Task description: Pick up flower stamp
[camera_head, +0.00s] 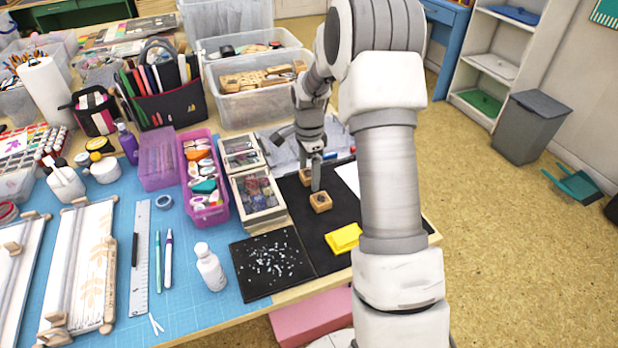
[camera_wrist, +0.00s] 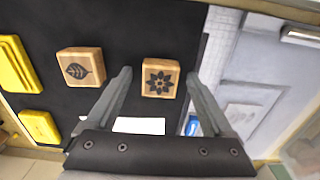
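The flower stamp (camera_wrist: 160,78) is a small wooden block with a dark flower print on top, lying on the black mat (camera_wrist: 140,30). In the wrist view it sits between the tips of my gripper (camera_wrist: 159,76), which is open and empty. The height of the tips above it is hard to judge. In the head view my gripper (camera_head: 316,186) points down and partly hides the flower stamp (camera_head: 304,176). A similar stamp with a leaf print (camera_wrist: 81,67) lies to the left, outside the fingers; it also shows in the head view (camera_head: 320,203).
Yellow pads (camera_wrist: 17,66) lie left of the leaf stamp, one also in the head view (camera_head: 343,238). Wooden boxes with clear lids (camera_head: 257,196) stand left of the mat. A clear bin (camera_head: 250,104) stands behind. White paper (camera_head: 349,178) lies right of the gripper.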

